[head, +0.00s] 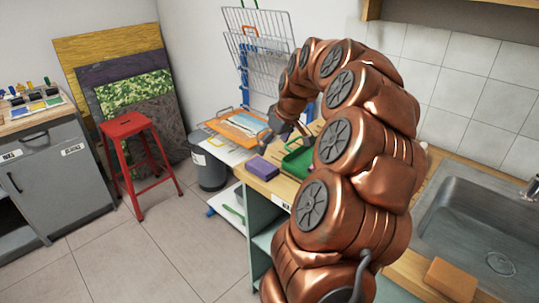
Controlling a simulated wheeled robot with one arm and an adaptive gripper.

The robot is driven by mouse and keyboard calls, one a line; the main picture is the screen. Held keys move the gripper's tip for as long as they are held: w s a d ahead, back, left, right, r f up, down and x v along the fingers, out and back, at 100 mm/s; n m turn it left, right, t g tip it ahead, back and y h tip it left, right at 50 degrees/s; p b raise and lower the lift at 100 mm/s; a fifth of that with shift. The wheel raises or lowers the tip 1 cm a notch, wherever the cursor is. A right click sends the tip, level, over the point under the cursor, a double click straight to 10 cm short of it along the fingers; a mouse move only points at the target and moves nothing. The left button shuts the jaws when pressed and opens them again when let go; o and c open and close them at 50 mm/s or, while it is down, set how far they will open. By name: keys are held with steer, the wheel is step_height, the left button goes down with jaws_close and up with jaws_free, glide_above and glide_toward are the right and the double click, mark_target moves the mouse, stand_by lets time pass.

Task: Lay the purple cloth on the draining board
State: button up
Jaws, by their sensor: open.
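A purple folded thing, likely the purple cloth (262,168), lies on the near left corner of the wooden counter (283,187). My gripper (270,136) is open, above and behind the purple thing and apart from it in the picture. My copper arm hides part of the gripper and much of the counter. A steel sink (470,222) is at the right. I cannot make out a draining board; it may be hidden behind my arm.
A green tray (295,160) sits beside the purple thing, partly hidden by my arm. An orange-framed board (236,126) and a wire rack (258,35) stand behind. A red stool (128,125) stands on the floor left.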

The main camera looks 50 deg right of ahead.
steer(key=s+a+n+g+y, duration=0.1)
steer(key=s+a+n+g, duration=0.15)
steer(key=a, duration=2.15)
steer(key=s+a+f+g, duration=0.1)
steer(key=s+a+f, duration=0.1)
steer(key=s+a, duration=0.2)
steer(key=s+a+f+m+g, duration=0.1)
steer(key=s+a, duration=0.3)
steer(key=s, duration=0.7)
steer(key=s+a+f+m+g, duration=0.1)
steer(key=s+a+f+g, duration=0.1)
steer(key=s+a, duration=0.3)
steer(key=s+f, duration=0.1)
steer(key=s, duration=0.2)
steer(key=shift+f+h, duration=0.35)
steer(key=shift+h, duration=0.05)
steer(key=shift+r, duration=0.1)
step_height(320, 180, up, 5)
steer(key=p, duration=0.5)
steer(key=shift+r, duration=0.1)
